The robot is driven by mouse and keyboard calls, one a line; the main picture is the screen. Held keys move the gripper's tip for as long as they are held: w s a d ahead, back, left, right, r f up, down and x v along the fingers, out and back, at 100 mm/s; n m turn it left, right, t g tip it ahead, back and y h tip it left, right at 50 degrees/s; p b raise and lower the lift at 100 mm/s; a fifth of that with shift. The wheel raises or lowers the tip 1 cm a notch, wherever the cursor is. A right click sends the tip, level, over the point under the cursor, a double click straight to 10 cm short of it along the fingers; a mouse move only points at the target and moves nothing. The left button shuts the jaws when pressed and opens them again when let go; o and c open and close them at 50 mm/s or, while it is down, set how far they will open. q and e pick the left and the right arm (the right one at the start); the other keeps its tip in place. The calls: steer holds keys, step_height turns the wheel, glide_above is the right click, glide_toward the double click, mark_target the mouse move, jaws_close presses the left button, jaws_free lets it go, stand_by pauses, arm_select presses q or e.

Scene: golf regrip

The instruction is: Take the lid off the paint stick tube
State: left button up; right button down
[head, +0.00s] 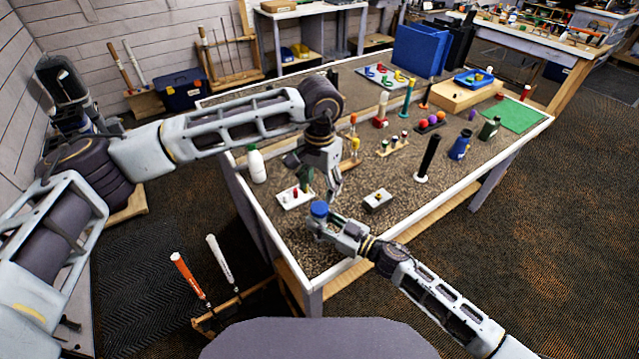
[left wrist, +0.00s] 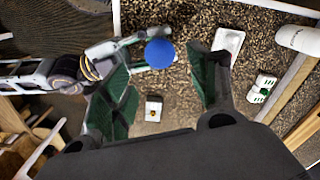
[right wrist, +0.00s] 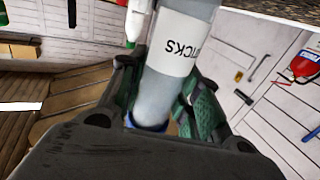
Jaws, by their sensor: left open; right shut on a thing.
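The paint stick tube (right wrist: 172,80) is a grey cylinder with a white label reading "STICKS", upside down in the right wrist view. Its blue lid (head: 319,208) is on its top end and also shows in the left wrist view (left wrist: 159,54). My right gripper (head: 326,226) is shut around the tube near the front edge of the table; its fingers show on both sides of the tube in the right wrist view (right wrist: 160,95). My left gripper (head: 333,193) is open and points down just above the lid. In the left wrist view the lid appears between its fingertips (left wrist: 165,58).
A white tray (head: 288,203) lies left of my grippers and a small grey box (head: 378,200) right of them. A white bottle (head: 257,166) stands at the left edge, a black upright grip (head: 428,158) farther right. Speckled table surface (head: 345,232) is bare around the box.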

mark_target(319, 207)
arm_select(q)
steer(key=shift+f, duration=0.1)
steer(key=shift+f, duration=3.95)
